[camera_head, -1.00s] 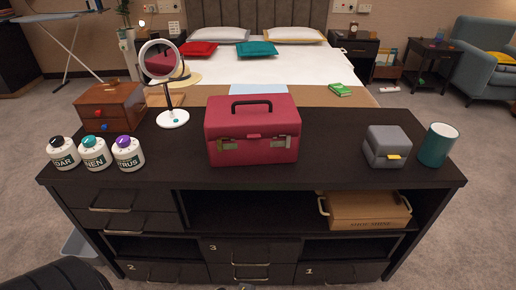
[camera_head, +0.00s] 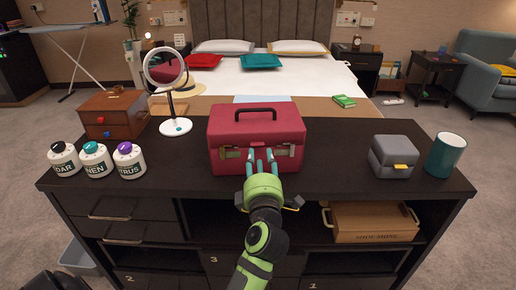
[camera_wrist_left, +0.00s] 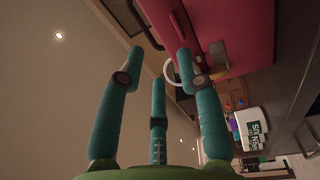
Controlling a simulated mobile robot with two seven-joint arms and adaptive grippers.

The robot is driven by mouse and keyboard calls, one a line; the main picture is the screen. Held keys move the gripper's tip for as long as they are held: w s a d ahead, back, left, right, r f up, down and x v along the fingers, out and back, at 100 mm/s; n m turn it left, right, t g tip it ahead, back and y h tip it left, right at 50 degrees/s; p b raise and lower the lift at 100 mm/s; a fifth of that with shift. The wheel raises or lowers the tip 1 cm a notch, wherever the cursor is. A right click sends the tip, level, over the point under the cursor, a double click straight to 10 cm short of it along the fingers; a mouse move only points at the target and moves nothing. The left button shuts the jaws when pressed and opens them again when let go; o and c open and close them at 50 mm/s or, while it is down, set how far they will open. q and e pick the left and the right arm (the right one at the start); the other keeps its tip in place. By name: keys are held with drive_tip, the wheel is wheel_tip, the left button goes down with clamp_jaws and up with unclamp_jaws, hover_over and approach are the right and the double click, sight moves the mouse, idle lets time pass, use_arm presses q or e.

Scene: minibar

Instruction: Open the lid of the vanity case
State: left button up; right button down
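The red vanity case (camera_head: 226,125) stands on the dark cabinet top with its lid closed and its black handle (camera_head: 256,112) on top. Metal latches sit on its front, a left one (camera_head: 230,153) and a right one (camera_head: 285,150). My left gripper (camera_head: 262,156) is in front of the case, between the latches; whether its tips touch is unclear. In the left wrist view, its fingers (camera_wrist_left: 160,62) are spread and hold nothing. The case (camera_wrist_left: 235,25) and a latch (camera_wrist_left: 218,55) show at upper right there. My right gripper is not in view.
A round mirror (camera_head: 175,127) and brown box (camera_head: 113,115) stand to the left, with several labelled jars (camera_head: 96,161) in front. A grey box (camera_head: 392,157) and teal cup (camera_head: 445,155) stand at right. The top beside the case is clear.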

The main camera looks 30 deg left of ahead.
sight(257, 142)
use_arm(q)
drive_tip(key=shift+n+g, duration=0.3)
drive_tip(key=shift+g, duration=0.3)
drive_tip(key=x, duration=0.3)
drive_tip(key=f+x, duration=0.1)
drive_tip(key=x, duration=0.3)
drive_tip(key=shift+w+a+f, duration=0.15)
drive_tip(key=shift+a+f, duration=0.05)
drive_tip(key=shift+f, duration=0.05)
clamp_jaws()
